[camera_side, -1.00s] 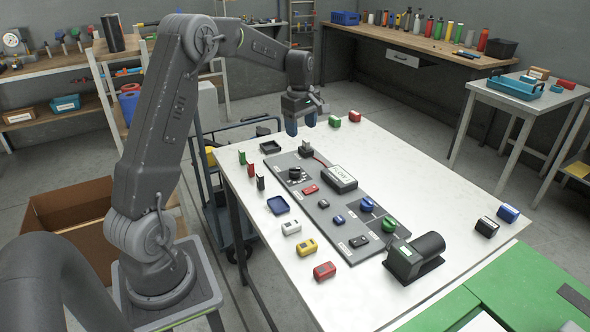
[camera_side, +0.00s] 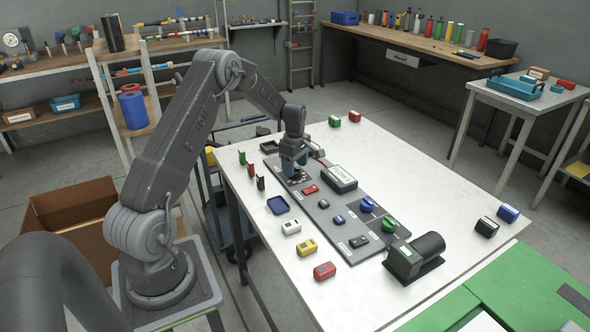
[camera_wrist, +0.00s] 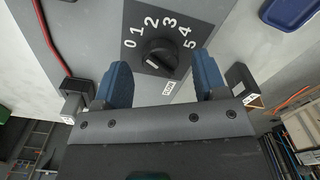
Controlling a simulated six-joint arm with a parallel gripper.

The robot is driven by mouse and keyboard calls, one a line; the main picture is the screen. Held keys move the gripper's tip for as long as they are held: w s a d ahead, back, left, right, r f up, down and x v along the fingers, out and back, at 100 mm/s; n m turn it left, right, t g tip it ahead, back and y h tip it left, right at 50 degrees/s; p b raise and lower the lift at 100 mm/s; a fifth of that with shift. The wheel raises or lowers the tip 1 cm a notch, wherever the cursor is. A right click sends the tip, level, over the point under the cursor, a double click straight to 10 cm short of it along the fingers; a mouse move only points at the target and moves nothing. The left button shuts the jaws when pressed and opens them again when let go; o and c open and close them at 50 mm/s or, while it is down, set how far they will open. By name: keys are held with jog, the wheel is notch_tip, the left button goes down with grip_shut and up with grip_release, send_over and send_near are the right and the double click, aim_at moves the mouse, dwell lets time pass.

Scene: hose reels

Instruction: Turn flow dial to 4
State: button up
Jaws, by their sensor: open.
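The flow dial (camera_wrist: 158,54) is a black round knob on a dark square plate with white numbers 0 to 5, in the wrist view. A short white mark shows on the knob's near side; I cannot tell which number it is set to. A small label sits on the plate's near edge. My gripper (camera_wrist: 163,80) is open, its two blue fingers apart, one on each side of the dial in the picture. In the side view my gripper (camera_side: 294,169) is low over the panel's far end and hides most of the dial. Contact with the knob cannot be seen.
The grey panel (camera_side: 322,216) also carries a black box with a white label (camera_side: 341,178), a blue knob (camera_side: 367,204) and a green knob (camera_side: 388,224).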

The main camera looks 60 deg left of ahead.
jog(key=shift+f, duration=0.8)
jog(key=shift+c, duration=0.2)
jog(key=c, duration=0.9)
